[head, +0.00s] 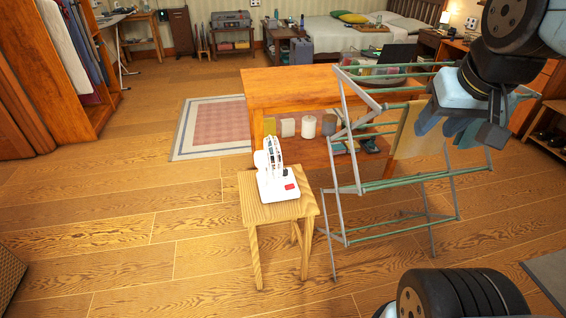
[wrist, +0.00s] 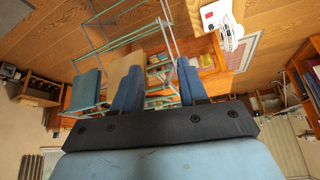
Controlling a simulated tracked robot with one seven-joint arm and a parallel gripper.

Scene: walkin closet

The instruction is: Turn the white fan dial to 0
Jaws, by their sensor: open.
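A small white fan (head: 271,158) stands upright on a wooden stool (head: 252,212). Its white base has a red patch at the front right. The fan also shows at the top right of the wrist view (wrist: 229,36), tipped by the camera's angle. The dial is too small to make out, so its setting cannot be read. My gripper (head: 446,124) is at the upper right of the head view, by the drying rack, well to the right of the fan. In the wrist view its blue fingers (wrist: 158,75) are apart with nothing held between them.
A metal drying rack (head: 356,190) with a tan cloth (head: 418,130) stands right of the stool, between it and my gripper. An orange wooden table (head: 290,88) with jars below stands behind. A rug (head: 212,125) lies behind left. The floor left of the stool is clear.

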